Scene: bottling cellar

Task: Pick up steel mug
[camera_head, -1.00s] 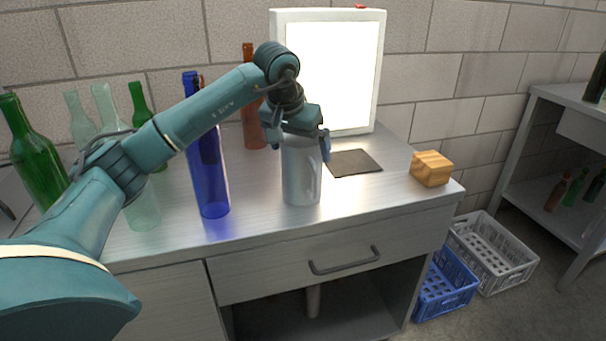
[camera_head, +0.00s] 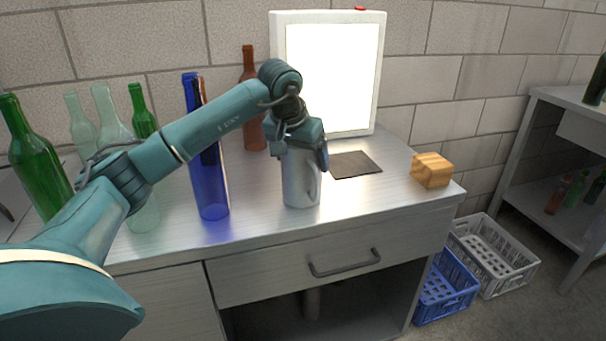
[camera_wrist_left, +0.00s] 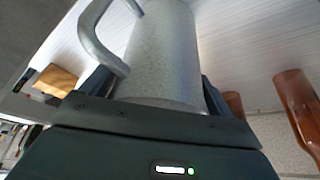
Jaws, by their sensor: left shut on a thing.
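The steel mug (camera_head: 301,182) is a tall grey metal cylinder standing upright on the metal counter, near its front edge. My left gripper (camera_head: 303,160) comes down on it from above and is shut on its upper part. In the left wrist view the mug (camera_wrist_left: 163,55) fills the space between the dark fingers, and its curved handle (camera_wrist_left: 97,35) sticks out to the left. Whether the mug's base touches the counter is hard to tell. My right gripper does not show.
A blue bottle (camera_head: 211,180) stands close left of the mug, with green and clear bottles further left. A brown bottle (camera_head: 252,110) and a bright light panel (camera_head: 330,75) stand behind. A dark mat (camera_head: 354,164) and a wooden block (camera_head: 431,170) are to the right.

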